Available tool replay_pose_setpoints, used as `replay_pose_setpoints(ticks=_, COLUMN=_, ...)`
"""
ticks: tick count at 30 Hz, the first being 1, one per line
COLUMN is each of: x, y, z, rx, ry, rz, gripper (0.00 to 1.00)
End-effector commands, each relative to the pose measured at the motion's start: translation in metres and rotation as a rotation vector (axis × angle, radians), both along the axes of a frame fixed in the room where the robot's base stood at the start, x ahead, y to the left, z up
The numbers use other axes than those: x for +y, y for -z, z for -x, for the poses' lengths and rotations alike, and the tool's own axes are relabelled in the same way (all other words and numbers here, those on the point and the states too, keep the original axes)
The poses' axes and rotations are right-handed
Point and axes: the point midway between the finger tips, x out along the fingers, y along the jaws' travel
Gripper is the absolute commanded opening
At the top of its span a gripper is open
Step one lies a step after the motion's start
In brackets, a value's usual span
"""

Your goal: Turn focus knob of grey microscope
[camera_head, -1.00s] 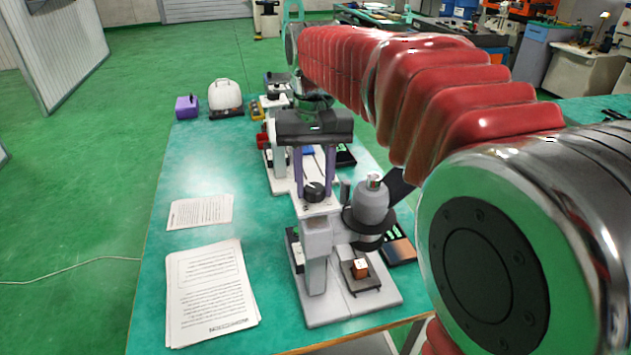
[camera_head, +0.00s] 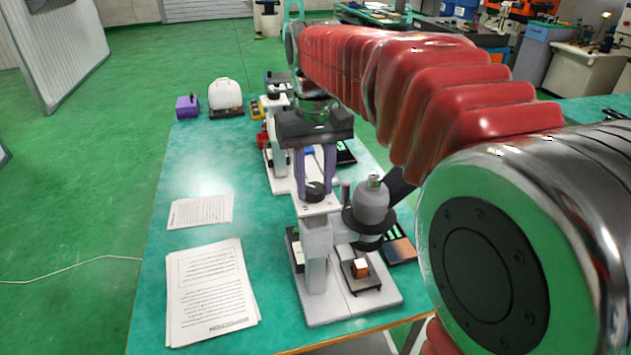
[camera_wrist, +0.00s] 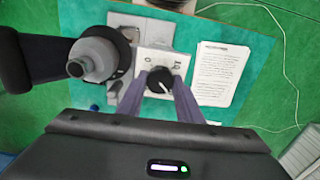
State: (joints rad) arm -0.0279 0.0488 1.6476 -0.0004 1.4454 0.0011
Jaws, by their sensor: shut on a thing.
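The grey microscope (camera_head: 316,262) stands upright on the green table in the head view. Its grey rounded head and eyepiece part (camera_head: 371,208) is at its right side. The black focus knob (camera_head: 316,190) sits on its light top plate; in the wrist view the knob (camera_wrist: 160,81) shows a white pointer line, with markings on the plate beside it. My gripper (camera_head: 316,180) comes from above with purple fingers on both sides of the knob, shut on it. In the wrist view the fingers (camera_wrist: 162,92) hide parts of the knob's sides.
A small orange and white block (camera_head: 360,267) sits on the microscope's stage. Papers (camera_head: 210,290) lie to the left. A second microscope (camera_head: 277,150) stands behind. A purple box (camera_head: 187,106) and a white case (camera_head: 225,97) are at the far left of the table.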

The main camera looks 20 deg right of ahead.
Motion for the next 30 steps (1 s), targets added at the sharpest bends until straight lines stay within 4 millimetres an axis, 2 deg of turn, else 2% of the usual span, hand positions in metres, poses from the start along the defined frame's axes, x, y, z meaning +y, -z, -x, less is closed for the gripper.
replay_pose_setpoints(ticks=18, x=-0.0004, y=-0.0004, z=-0.0001, rx=-0.001, ry=-0.545, rz=0.0, gripper=0.1)
replay_pose_setpoints(ticks=30, x=-0.0004, y=-0.0005, z=-0.0002, rx=-0.001, ry=-0.734, rz=0.001, gripper=0.1)
